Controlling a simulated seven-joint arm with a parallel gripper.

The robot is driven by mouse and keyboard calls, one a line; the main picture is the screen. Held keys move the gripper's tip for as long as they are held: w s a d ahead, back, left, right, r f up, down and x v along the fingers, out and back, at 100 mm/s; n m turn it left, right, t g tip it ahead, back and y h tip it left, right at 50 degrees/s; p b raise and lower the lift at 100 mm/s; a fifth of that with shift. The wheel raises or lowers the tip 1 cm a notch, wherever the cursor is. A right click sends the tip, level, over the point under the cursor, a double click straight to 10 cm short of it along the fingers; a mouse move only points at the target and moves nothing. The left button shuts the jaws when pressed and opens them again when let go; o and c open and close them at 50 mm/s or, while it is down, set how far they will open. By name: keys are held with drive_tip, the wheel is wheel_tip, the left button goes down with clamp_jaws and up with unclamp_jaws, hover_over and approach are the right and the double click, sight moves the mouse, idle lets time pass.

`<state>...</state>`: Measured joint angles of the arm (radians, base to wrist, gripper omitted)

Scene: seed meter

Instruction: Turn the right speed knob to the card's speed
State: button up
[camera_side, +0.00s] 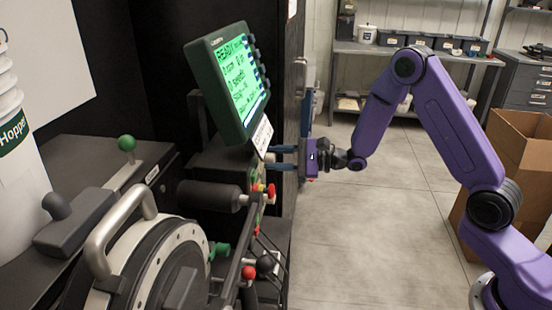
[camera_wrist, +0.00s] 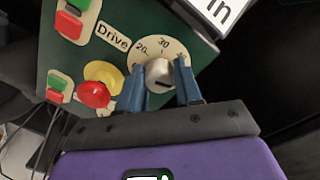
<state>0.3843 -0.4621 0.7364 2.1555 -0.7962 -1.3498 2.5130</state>
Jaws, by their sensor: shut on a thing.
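My gripper (camera_side: 271,158) reaches left to the control panel under the green screen in the side view. In the wrist view its two blue fingers (camera_wrist: 162,70) are shut on a silver speed knob (camera_wrist: 158,74), one finger on each side. The knob sits on a cream dial (camera_wrist: 163,45) marked 20 and 30; a further number at the right is partly hidden by a finger. A dark mark shows on the knob's lower right. A white card (camera_side: 263,136) hangs below the screen; its speed is not readable.
The green panel (camera_wrist: 115,55) carries a "Drive" label, a red knob on a yellow base (camera_wrist: 95,93) and red and green buttons (camera_wrist: 70,22) left of the dial. The lit screen (camera_side: 238,78) overhangs the gripper. A metal handle (camera_side: 105,240) and levers stand nearer the camera.

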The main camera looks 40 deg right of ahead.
drive_tip(key=shift+f+m, duration=0.1)
drive_tip(key=shift+m, duration=0.3)
drive_tip(key=o, duration=1)
drive_tip(key=v, duration=1.7)
drive_tip(key=shift+s+d, duration=0.15)
drive_tip(key=shift+s, duration=0.05)
